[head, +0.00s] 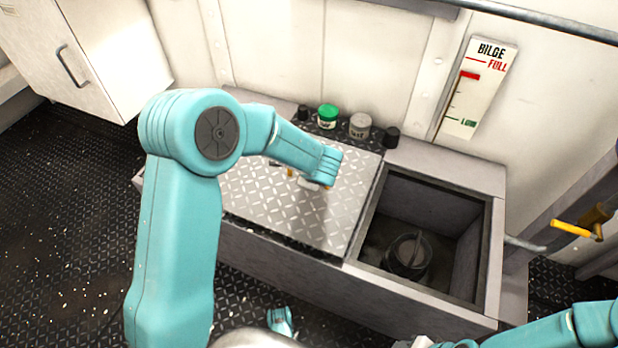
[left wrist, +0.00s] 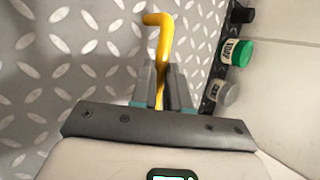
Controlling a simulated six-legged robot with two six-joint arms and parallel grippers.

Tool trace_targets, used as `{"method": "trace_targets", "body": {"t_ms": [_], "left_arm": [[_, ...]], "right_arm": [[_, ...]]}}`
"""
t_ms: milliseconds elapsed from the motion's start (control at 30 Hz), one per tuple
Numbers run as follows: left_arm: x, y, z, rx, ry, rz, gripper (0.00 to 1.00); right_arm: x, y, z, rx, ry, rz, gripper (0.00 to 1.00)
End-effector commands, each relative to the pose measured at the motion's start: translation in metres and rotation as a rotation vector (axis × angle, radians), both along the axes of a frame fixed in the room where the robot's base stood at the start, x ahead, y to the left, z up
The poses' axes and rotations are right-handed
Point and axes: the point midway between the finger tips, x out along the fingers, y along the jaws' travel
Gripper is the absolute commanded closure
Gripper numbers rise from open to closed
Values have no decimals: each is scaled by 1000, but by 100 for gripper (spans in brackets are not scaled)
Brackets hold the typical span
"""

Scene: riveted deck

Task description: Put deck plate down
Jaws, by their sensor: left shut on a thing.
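The deck plate (head: 335,215) is a silver diamond-pattern sheet. It lies over the left part of the grey bilge box, left of the open hatch (head: 425,235). It looks about level; I cannot tell if it is fully resting or slightly raised. My left gripper (head: 310,184) is shut on the plate's yellow handle (left wrist: 160,45), seen between the fingers (left wrist: 160,92) in the left wrist view. My left arm hides part of the plate and most of the handle in the head view. My right gripper (head: 415,343) is cut off at the bottom edge, its jaws unclear.
A black cap, a green-lidded jar (head: 327,116), a grey-lidded jar (head: 360,125) and another black cap (head: 391,137) stand along the wall behind the plate. A dark round fitting (head: 408,255) sits inside the hatch. A yellow-handled valve (head: 578,230) is at right.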

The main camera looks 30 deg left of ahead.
Motion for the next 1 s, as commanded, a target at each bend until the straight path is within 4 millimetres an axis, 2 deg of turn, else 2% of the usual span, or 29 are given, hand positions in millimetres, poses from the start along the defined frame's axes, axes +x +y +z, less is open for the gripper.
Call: {"method": "trace_targets", "body": {"t_ms": [33, 133, 533, 567, 600, 633, 1000], "left_arm": [[0, 0, -12, 2, 0, -1, 100], [1, 0, -23, 1, -2, 0, 100], [1, 0, -25, 1, -4, 0, 100], [0, 0, -26, 0, 0, 0, 78], [0, 0, -25, 0, 1, 0, 65], [0, 0, -25, 0, 1, 0, 59], [-1, -1, -19, 0, 0, -1, 59]], "right_arm": [[1, -1, -7, 0, -2, -4, 57], [2, -2, -11, -2, -3, -8, 57], [3, -2, -13, -3, -8, -9, 57], [4, -2, -13, -3, -8, -9, 57], [4, -2, -12, -3, -8, -9, 57], [4, -2, -12, -3, -8, -9, 57], [2, -2, -7, -2, -2, -7, 57]]}}
